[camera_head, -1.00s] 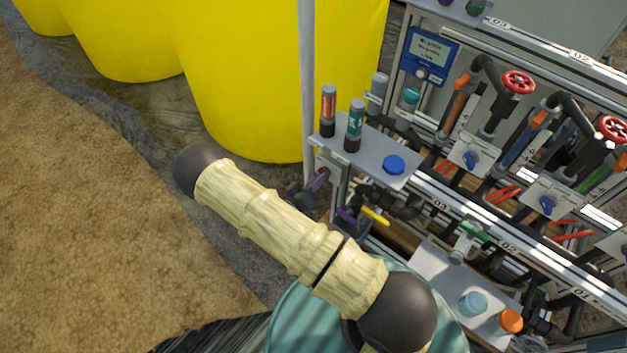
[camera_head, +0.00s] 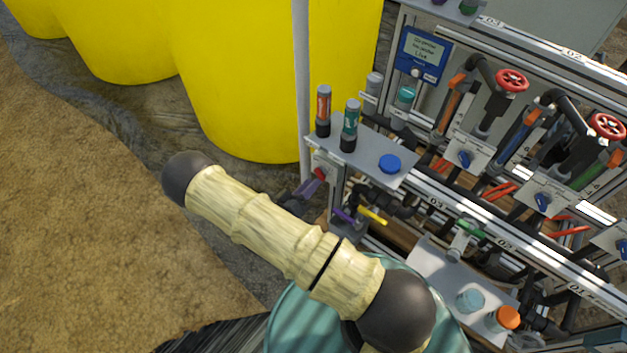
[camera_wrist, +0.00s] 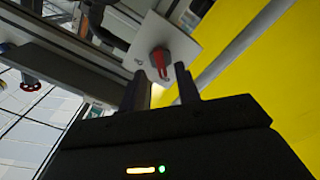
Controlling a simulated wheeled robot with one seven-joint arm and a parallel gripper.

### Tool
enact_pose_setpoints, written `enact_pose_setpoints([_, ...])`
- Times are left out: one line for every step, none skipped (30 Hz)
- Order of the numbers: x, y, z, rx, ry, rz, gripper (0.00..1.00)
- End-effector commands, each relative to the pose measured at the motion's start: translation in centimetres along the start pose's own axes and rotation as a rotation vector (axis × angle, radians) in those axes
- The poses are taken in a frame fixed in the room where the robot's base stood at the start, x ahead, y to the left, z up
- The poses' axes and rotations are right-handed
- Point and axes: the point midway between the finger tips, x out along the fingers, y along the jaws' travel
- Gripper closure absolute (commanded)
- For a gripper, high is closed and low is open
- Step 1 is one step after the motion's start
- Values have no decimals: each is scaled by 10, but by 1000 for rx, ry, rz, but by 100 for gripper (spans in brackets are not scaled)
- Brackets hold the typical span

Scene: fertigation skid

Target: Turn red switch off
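The red switch (camera_head: 320,174) sits on a pale plate at the left end of the skid, below the shelf with bottles. In the wrist view the red switch (camera_wrist: 160,62) shows close up on its plate (camera_wrist: 158,42), its handle pointing toward my fingers. My gripper (camera_wrist: 161,84) is open, with one dark finger on each side of the switch's line. The fingertips appear just short of the switch, with nothing held; contact cannot be told. In the head view my gripper (camera_head: 306,188) is small and purplish, just lower left of the switch, with the wrist hidden behind my arm.
A grey pole (camera_head: 301,90) and yellow tanks (camera_head: 235,80) stand behind and left. The shelf (camera_head: 370,158) juts out above the switch. A yellow-handled valve (camera_head: 372,215) is close to the right. Open ground lies left.

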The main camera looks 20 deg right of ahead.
Motion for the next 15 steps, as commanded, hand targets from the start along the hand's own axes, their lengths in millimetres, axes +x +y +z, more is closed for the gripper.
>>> enact_pose_setpoints([-11,0,-1,0,2,-3,67])
enact_pose_setpoints([-17,0,-1,0,2,-4,67])
enact_pose_setpoints([-25,0,-1,-1,1,-3,67])
enact_pose_setpoints([-31,0,-1,-1,1,-3,67])
enact_pose_setpoints([-37,0,-1,-1,2,-3,67])
enact_pose_setpoints([-45,0,-1,0,3,-3,67])
enact_pose_setpoints([-51,0,-1,0,1,-3,67])
enact_pose_setpoints([-57,0,-1,0,1,-2,67])
enact_pose_setpoints([-65,0,-1,0,2,-2,67])
enact_pose_setpoints([-71,0,-1,1,1,-1,67])
enact_pose_setpoints([-77,0,0,1,0,-1,67])
enact_pose_setpoints([-85,1,0,0,0,0,67])
enact_pose_setpoints([-91,1,0,-1,1,0,67])
enact_pose_setpoints([-97,1,0,0,1,0,67])
enact_pose_setpoints([-104,1,0,0,0,1,67])
